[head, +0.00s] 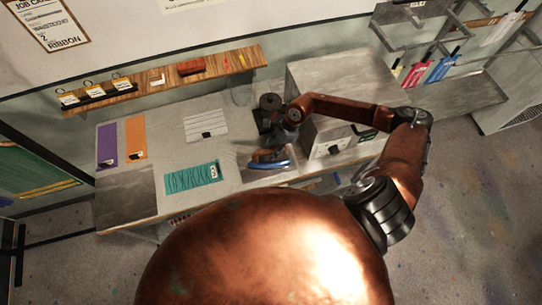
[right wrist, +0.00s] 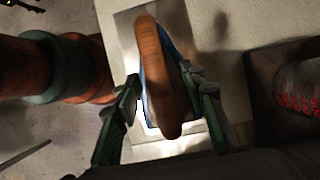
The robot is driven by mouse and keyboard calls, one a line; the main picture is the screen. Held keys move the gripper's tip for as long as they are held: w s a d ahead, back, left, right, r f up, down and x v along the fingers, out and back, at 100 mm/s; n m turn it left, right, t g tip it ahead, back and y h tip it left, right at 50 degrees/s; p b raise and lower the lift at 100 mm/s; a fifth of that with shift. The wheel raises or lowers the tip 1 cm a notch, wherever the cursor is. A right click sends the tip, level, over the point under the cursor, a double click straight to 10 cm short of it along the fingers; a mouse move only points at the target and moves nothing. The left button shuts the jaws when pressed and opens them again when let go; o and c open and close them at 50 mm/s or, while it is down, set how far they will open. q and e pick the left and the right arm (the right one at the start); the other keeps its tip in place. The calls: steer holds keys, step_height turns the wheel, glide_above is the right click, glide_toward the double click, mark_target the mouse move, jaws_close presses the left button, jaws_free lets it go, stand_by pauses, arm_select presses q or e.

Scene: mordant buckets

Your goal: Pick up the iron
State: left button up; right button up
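The iron (head: 277,165) sits on a shiny metal plate (head: 252,176) near the front edge of the worktable, with its blue body showing. In the right wrist view its wooden brown handle (right wrist: 166,85) runs lengthwise, with the blue body (right wrist: 184,50) partly hidden under it. My right gripper (head: 266,148) is above the iron. In the right wrist view the right gripper (right wrist: 165,88) is open, one green finger on each side of the handle, with gaps visible. Its fingertips are hard to make out in the head view. My left gripper is not in view.
A grey metal cabinet (head: 345,80) stands right of the iron. A teal patterned cloth (head: 190,177) and purple (head: 107,145) and orange (head: 135,138) strips lie left. A wooden shelf (head: 150,78) runs behind. A dark object with red marks (right wrist: 297,88) is beside the iron in the wrist view.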

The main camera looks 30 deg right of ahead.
steer(key=shift+a+f, duration=0.1)
steer(key=shift+f, duration=0.05)
steer(key=c, duration=0.7)
jaws_close()
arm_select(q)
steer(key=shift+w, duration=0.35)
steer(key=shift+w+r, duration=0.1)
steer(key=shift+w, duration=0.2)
arm_select(e)
steer(key=shift+w, duration=0.1)
